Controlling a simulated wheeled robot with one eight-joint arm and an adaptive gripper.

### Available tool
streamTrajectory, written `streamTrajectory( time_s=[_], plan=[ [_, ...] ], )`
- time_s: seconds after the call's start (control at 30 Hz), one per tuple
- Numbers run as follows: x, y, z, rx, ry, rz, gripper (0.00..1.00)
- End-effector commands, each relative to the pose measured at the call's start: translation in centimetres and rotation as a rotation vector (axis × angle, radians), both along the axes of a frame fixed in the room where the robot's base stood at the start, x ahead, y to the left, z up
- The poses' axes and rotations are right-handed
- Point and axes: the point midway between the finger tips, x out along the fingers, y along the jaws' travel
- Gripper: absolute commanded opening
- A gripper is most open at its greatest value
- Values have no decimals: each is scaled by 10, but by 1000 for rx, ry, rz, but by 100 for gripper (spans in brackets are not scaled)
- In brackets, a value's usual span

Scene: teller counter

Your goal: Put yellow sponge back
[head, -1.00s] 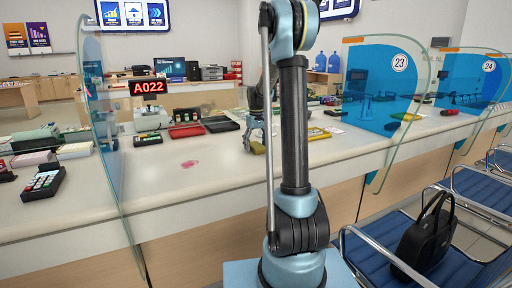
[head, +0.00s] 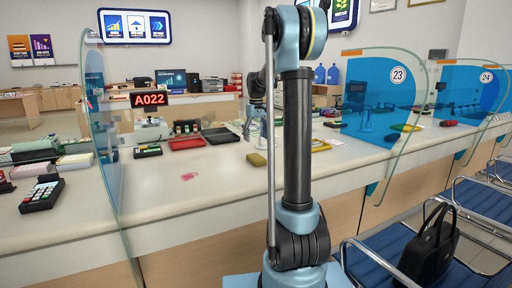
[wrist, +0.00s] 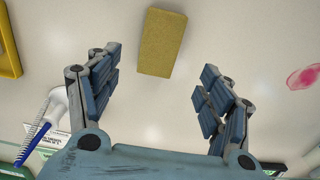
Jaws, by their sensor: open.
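The yellow sponge (head: 256,159) lies flat on the pale counter (head: 225,185), left of my arm in the head view. In the wrist view the sponge (wrist: 162,42) is at the top middle, beyond the fingertips and clear of both fingers. My gripper (wrist: 160,78) is open and empty, with its fingers spread wide. In the head view my gripper (head: 254,126) is above the sponge, with a gap between them, and is partly hidden by my arm.
A pink stain (head: 189,176) marks the counter left of the sponge. A red tray (head: 187,143) and a black tray (head: 222,135) lie behind. A yellow tray (head: 320,145) lies to the right. A glass screen (head: 103,140) stands at left. A blue-and-white brush (wrist: 42,128) shows in the wrist view.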

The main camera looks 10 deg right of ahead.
Motion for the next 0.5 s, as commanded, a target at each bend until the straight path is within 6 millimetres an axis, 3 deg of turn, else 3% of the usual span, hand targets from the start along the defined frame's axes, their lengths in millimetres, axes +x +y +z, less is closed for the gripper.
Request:
streamTrajectory(
  time_s=[0.27, 0.37, 0.5],
  plan=[
    [-9, 0, 16, 0, -3, -5, 73],
    [-29, -1, 18, 0, -10, -17, 73],
    [-71, -3, 21, 1, -28, -41, 73]
  ],
)
